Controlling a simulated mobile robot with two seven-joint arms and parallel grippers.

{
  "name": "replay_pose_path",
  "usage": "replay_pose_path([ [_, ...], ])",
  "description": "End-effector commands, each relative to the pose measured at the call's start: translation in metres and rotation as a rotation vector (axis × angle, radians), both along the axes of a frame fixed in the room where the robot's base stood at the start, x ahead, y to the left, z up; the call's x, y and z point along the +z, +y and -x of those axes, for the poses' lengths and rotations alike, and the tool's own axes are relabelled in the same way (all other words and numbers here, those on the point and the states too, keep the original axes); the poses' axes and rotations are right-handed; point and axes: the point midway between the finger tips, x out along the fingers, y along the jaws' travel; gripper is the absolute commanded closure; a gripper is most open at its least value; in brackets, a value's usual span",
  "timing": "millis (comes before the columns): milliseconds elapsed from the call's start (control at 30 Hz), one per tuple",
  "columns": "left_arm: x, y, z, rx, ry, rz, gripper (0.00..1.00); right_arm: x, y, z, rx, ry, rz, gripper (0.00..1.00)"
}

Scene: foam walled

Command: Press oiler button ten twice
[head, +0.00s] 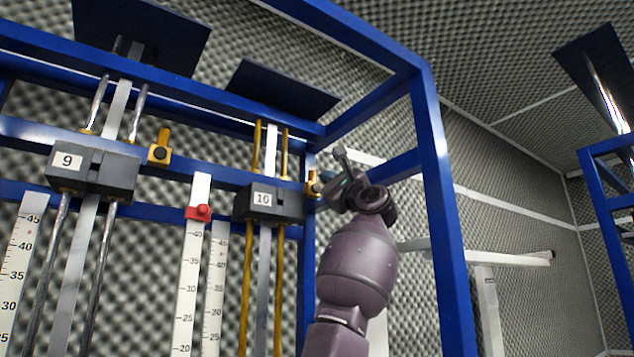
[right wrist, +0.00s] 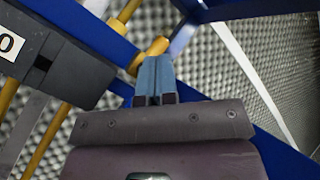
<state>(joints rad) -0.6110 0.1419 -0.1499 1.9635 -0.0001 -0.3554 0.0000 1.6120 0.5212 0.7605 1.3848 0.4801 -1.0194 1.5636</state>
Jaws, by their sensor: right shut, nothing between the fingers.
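The unit labelled 10 is a dark block (head: 268,204) on two yellow rods, under the blue frame's upper bar. The oiler button beside it is a small yellow fitting (head: 312,184) just right of the block. It also shows in the right wrist view (right wrist: 157,46), directly beyond the fingertips. My right gripper (head: 325,187) is shut and empty, its tips at the yellow fitting. In the right wrist view the blue-grey fingers (right wrist: 154,72) lie together and partly cover the fitting. I cannot tell whether they touch it. My left gripper is not in view.
A block labelled 9 (head: 93,172) stands left, with another yellow oiler button (head: 160,148). A ruler with a red slider (head: 199,212) lies between the units. A blue upright post (head: 440,200) stands close right of my right arm.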

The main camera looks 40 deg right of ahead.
Motion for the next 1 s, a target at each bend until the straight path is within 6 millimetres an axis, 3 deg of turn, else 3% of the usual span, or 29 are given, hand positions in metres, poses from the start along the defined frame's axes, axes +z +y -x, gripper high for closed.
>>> replay_pose_path([
  [267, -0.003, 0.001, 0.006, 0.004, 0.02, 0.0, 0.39, -0.001, -0.002, -0.015, 0.0, 0.001, -0.001, 1.0],
  [1000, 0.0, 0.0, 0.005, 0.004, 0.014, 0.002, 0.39, -0.001, -0.002, -0.015, -0.001, 0.001, 0.0, 1.0],
])
